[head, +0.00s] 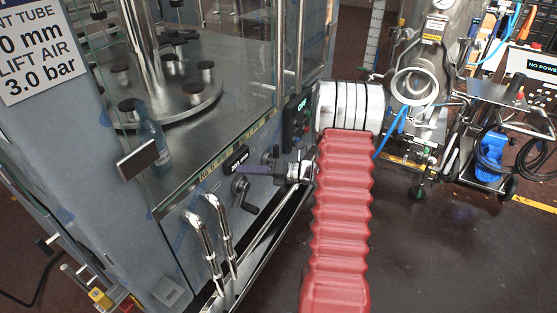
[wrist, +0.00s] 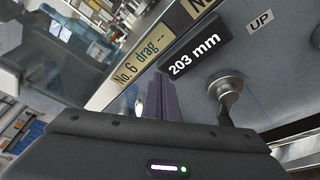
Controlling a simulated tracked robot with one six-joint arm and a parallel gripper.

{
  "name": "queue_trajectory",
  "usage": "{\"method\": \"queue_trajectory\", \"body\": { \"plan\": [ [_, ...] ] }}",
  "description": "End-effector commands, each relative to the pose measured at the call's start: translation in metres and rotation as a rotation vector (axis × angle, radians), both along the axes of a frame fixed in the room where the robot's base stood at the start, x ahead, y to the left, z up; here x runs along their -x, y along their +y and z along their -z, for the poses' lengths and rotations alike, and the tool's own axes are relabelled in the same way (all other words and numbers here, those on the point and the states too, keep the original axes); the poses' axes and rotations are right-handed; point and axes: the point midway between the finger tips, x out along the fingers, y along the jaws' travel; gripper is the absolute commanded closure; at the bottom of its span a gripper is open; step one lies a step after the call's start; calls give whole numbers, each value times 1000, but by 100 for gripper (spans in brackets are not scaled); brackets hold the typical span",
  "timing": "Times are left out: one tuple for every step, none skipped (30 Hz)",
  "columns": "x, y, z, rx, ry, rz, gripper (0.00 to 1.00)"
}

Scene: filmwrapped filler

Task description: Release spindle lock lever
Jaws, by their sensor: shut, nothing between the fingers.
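I cannot clearly pick out a spindle lock lever in either view. A crank (head: 243,190) with a silver hub and a dark handle is on the filler's front panel, under the 203 mm display (head: 236,158). The crank also shows in the wrist view (wrist: 226,92), right of my fingers. My gripper (head: 242,170) is shut and empty, its purple fingers pointing left across the panel between display and crank. In the wrist view the fingers (wrist: 160,98) stand together just below the display (wrist: 195,52). Whether they touch the panel is unclear.
A glass guard (head: 210,110) rises above the panel, with a blue bottle (head: 151,138) behind it. Bent steel pipes (head: 203,240) stand out below, left of the crank. Steel equipment (head: 415,85) stands at the back right. Open floor (head: 450,240) lies at the right.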

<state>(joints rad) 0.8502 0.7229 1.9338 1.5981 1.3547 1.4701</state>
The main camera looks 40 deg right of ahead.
Motion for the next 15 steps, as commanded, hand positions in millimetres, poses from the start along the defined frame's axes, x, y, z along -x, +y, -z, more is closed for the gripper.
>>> {"method": "queue_trajectory", "body": {
  "plan": [
    [1,-19,13,-65,14,58,100],
    [1,-30,19,-103,21,91,100],
    [3,-44,27,-154,30,137,100],
    [4,-54,34,-192,34,169,100],
    [5,-65,40,-230,38,202,100],
    [8,-79,49,-281,43,246,100],
    [10,-90,56,-319,46,279,100],
    [13,-101,63,-356,48,311,100],
    [17,-114,71,-405,48,352,100],
    [20,-123,78,-440,49,381,100],
    [23,-132,84,-471,49,408,100],
    [27,-143,91,-510,48,441,100],
    [30,-149,96,-535,47,461,100],
    [32,-155,100,-557,45,479,100],
    [36,-162,105,-582,43,499,100]
  ]
}}
